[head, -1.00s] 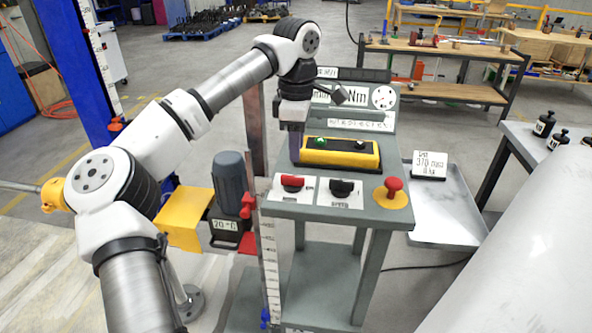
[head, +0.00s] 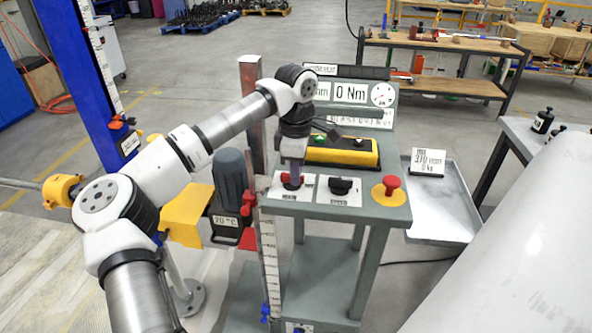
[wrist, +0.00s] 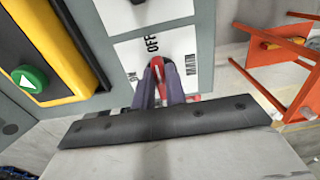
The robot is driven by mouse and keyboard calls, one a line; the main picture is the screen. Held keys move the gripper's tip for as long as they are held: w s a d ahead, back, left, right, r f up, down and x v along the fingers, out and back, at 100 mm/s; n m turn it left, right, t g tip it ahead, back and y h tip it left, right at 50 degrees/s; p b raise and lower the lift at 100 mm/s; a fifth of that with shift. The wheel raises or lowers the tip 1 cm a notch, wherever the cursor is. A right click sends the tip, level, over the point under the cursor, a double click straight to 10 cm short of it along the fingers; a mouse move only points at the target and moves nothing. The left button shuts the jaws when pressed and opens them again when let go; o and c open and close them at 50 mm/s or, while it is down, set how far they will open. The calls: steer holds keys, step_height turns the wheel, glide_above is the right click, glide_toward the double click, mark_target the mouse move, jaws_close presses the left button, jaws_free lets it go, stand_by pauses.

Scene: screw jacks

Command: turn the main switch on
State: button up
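The main switch is a red knob on a white plate (head: 275,187) at the left of the grey console's front. In the wrist view the red knob (wrist: 159,62) shows at my fingertips, by the OFF mark, with the ON mark to the left. My gripper (head: 292,180) points down over the switch in the head view. In the wrist view its two dark fingers (wrist: 158,72) are close together, around or against the knob. Whether they clamp it is hidden. The fingers cover much of the knob, so its exact setting cannot be read.
A black knob (head: 341,186) and a red mushroom button (head: 390,184) sit right of the switch. Behind is a yellow box (head: 343,152) with a green button. A display (head: 351,92) reads 0 Nm. A grey motor (head: 231,180) stands to the left.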

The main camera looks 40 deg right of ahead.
jaws_close()
steer(key=shift+n, duration=0.4)
steer(key=n, duration=0.1)
steer(key=n+b, duration=0.1)
steer(key=n, duration=0.1)
steer(key=shift+w+d+n, duration=0.1)
steer(key=shift+w+n, duration=0.1)
steer(key=shift+n, duration=0.1)
steer(key=n+b, duration=0.1)
steer(key=n, duration=0.3)
steer(key=shift+w+b, duration=0.15)
steer(key=shift+b, duration=0.15)
steer(key=n+b, duration=0.1)
steer(key=n, duration=0.4)
steer(key=shift+w, duration=0.2)
steer(key=shift+w+n+b, duration=0.1)
steer(key=shift+n+b, duration=0.3)
steer(key=shift+n, duration=1.9)
